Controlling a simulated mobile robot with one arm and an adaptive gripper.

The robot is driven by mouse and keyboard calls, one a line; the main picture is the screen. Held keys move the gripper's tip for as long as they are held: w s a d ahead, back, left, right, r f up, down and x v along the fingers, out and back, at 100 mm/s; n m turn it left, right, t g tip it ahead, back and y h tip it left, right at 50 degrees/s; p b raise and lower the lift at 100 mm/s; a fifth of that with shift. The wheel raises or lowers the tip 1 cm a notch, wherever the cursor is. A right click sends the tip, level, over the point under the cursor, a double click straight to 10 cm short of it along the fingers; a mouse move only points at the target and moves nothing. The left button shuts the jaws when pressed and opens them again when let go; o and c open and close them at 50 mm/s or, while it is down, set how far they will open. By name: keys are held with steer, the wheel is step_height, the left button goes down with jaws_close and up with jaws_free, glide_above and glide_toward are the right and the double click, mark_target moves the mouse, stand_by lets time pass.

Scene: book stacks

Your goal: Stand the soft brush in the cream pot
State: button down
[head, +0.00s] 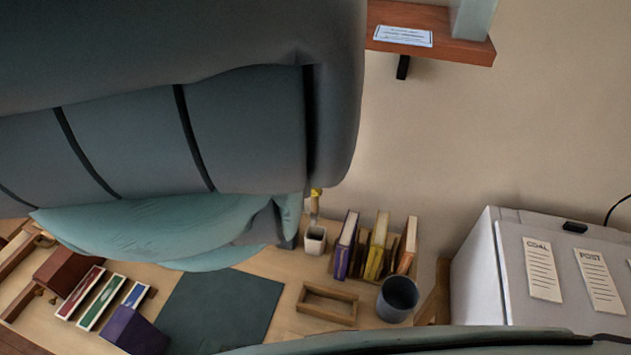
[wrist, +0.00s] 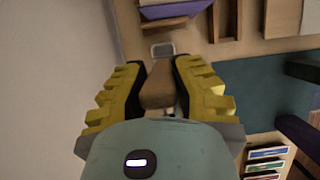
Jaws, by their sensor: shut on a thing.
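The cream pot (head: 316,243) is a small pale square-sided pot, upright on the desk beside the books. In the wrist view its rim (wrist: 163,49) shows just beyond my fingertips. My gripper (wrist: 158,80) has yellow ribbed fingers with dark pads and is shut on the soft brush (wrist: 157,92), gripping its brown wooden part. In the head view the brush (head: 314,212) hangs roughly upright above the pot, below a yellow fingertip. My arm hides most of the gripper there. I cannot tell whether the brush's lower end is above or inside the pot's mouth.
Upright books (head: 375,248) stand just right of the pot. A wooden tray (head: 327,305) and a blue-grey cup (head: 397,298) are nearer. A dark green mat (head: 222,309) lies left, with coloured boxes (head: 100,302) beyond it. A shelf (head: 440,42) juts from the wall above.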

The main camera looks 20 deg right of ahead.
mark_target(315, 209)
steer(key=shift+w+f+b, duration=0.1)
steer(key=shift+f+b, duration=1.9)
steer(key=shift+f, duration=0.65)
steer(key=shift+f+b, duration=1.55)
steer(key=shift+f, duration=0.8)
steer(key=c, duration=0.9)
jaws_free()
steer(key=shift+o, duration=0.2)
steer(key=shift+r, duration=0.2)
steer(key=v, duration=0.7)
steer(key=shift+r, duration=0.1)
